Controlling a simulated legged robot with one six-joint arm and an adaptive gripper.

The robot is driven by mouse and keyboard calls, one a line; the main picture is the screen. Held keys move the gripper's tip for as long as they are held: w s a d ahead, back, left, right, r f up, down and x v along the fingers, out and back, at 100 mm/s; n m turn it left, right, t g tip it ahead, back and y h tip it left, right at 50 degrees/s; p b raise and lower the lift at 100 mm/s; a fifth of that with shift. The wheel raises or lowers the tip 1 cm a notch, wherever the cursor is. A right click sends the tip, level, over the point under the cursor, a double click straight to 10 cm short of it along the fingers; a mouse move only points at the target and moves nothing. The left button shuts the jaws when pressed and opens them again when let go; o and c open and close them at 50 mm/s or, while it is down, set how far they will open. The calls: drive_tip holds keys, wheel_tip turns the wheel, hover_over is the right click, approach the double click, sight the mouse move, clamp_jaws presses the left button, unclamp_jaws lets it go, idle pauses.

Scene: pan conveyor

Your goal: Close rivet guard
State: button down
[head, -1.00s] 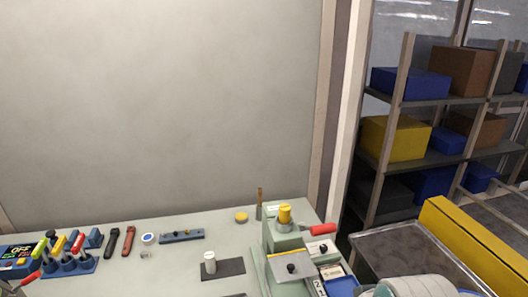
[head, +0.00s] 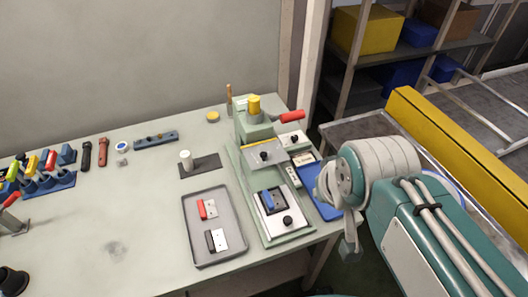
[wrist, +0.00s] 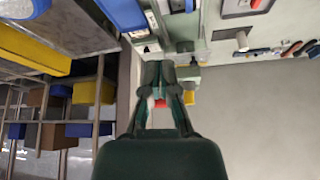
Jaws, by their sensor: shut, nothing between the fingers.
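The pale green rivet press (head: 256,130) stands on the right part of the bench, with a yellow cap (head: 254,104) on top and a red-handled lever (head: 290,116). Its grey guard plate (head: 262,156) has a yellow edge and a black knob, and sits tilted above the lower bed. A blue and black piece (head: 271,199) lies uncovered on that bed. In the wrist view my gripper (wrist: 158,66) is shut and empty, pointing toward the bench; a bit of red shows behind the fingers. In the head view my arm is right of the press, its fingertips not clear.
A grey tray (head: 190,240) with a red and a black-handled part lies left of the press. A blue tray (head: 327,206) is at its right, near my wrist. A yellow conveyor rail (head: 455,140) runs at the right. The bench's front left is mostly clear.

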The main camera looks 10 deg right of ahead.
wheel_tip(320, 180, up, 6)
drive_tip(key=n+g+h, duration=0.1)
drive_tip(key=n+g, duration=0.1)
drive_tip(key=g, duration=0.4)
hover_over(262, 153)
drive_tip(key=w+a, duration=0.1)
drive_tip(key=f, duration=0.9)
drive_tip(key=s+d+f, duration=0.1)
drive_tip(key=f, duration=0.3)
drive_tip(key=shift+f, duration=0.2)
drive_tip(key=shift+f, duration=0.1)
